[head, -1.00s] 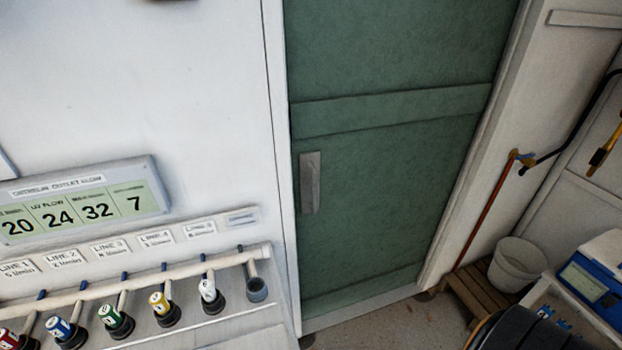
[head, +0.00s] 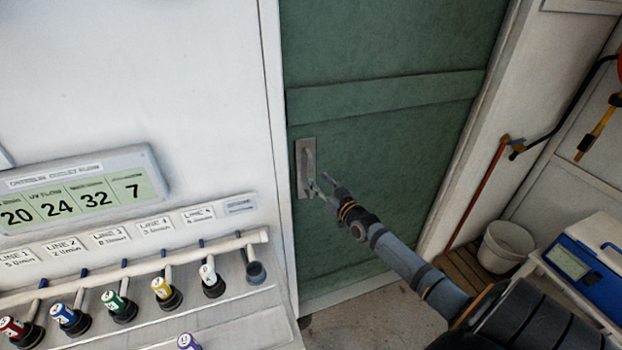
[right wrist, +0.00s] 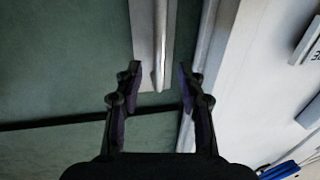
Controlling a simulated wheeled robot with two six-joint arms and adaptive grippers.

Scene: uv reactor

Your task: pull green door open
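The green door (head: 385,140) stands in its white frame and looks closed. Its grey handle plate (head: 303,180) with a raised bar is near the door's left edge. My right gripper (head: 323,187) is at the lower right of the handle in the head view. In the right wrist view my right gripper (right wrist: 158,78) is open, with one finger on each side of the handle's end (right wrist: 158,40). The fingers look apart from the handle; I cannot tell exactly how far. My left gripper is not in view.
A panel with a display (head: 85,190) and a row of coloured valves (head: 165,290) is left of the door. A white bucket (head: 505,245) and a blue device (head: 590,262) are at the right. The floor before the door (head: 370,318) looks clear.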

